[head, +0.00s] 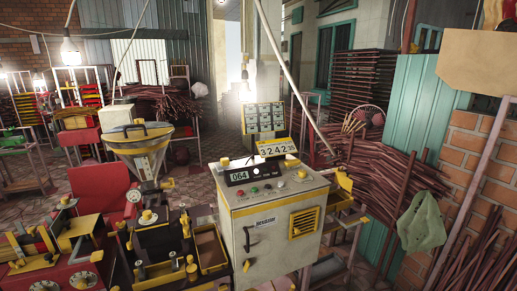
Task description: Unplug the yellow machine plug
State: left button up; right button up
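A cream control cabinet (272,240) with yellow trim stands in the middle foreground. Its sloped top carries a small display reading 064 (238,177), several buttons and a number plate (276,147). A yellow louvred vent (304,221) is on its front door. Red and black extruder machinery with yellow parts (75,232) stands at the lower left. Small yellow fittings show on both, but I cannot tell which, if any, is the plug. No cord into a socket can be made out. Neither of my grippers is in view.
A metal hopper (143,150) and a red chair-like piece (104,190) stand left of the cabinet. A yellow-edged rack (350,207) adjoins its right side. Piles of brown sticks (385,180), a green cloth (422,223) and a brick wall (480,170) close off the right.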

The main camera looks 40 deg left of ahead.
aim_at(224, 160)
jog(key=i, duration=2.85)
jog(key=u, duration=4.25)
